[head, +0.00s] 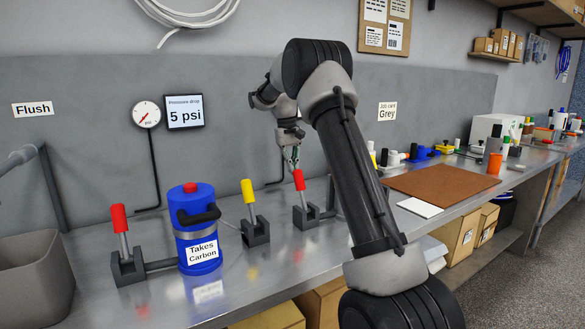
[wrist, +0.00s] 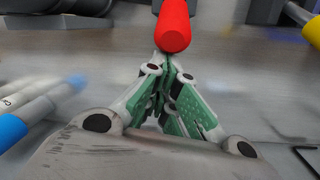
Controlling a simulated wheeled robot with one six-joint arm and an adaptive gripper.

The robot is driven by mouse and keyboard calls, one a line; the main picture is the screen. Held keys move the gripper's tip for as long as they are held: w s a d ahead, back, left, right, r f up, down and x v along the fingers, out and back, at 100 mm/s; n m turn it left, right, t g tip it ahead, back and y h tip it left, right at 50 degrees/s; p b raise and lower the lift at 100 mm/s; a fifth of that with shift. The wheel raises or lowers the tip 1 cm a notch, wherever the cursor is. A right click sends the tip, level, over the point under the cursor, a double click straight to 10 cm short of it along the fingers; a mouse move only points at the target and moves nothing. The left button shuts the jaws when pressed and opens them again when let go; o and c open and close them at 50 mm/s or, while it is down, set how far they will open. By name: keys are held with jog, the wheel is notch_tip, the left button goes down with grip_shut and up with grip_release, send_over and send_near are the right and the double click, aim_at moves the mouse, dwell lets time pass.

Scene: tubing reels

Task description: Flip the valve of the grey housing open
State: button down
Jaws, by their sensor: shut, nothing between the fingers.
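A red-handled valve (head: 299,181) stands on the bench left of my arm, its lever near upright on a dark base. Its red grip (wrist: 173,27) fills the top middle of the wrist view. My gripper (head: 294,160) points down just above this lever; in the wrist view its green fingers (wrist: 166,62) are closed together by the grip's lower end. I cannot tell whether they touch it. No grey housing shows clearly; my arm covers the bench right of this valve. A job card (head: 388,112) on the wall reads "Grey".
A blue housing (head: 196,252) labelled "Takes Carbon" stands at left, between a red-handled valve (head: 119,219) and a yellow-handled valve (head: 249,192). A gauge (head: 146,114) and a "5 psi" display (head: 184,111) are behind. A brown mat (head: 440,184) lies right, with several small parts beyond.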

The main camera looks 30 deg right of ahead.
jog(key=s+r+t, duration=0.2)
jog(key=s+t, duration=0.5)
jog(key=s, duration=0.7)
jog(key=shift+d+r+t, duration=0.25)
jog(key=shift+r+t, duration=0.05)
jog(key=shift+r, duration=0.05)
dwell(0.3)
jog(key=shift+f, duration=0.1)
dwell(0.4)
jog(key=w+d+r, duration=0.1)
jog(key=w+r, duration=0.2)
jog(key=w, duration=0.1)
jog(key=s+r, duration=0.6)
jog(key=s, duration=0.1)
jog(key=shift+a+r, duration=0.2)
jog(key=shift+a, duration=0.1)
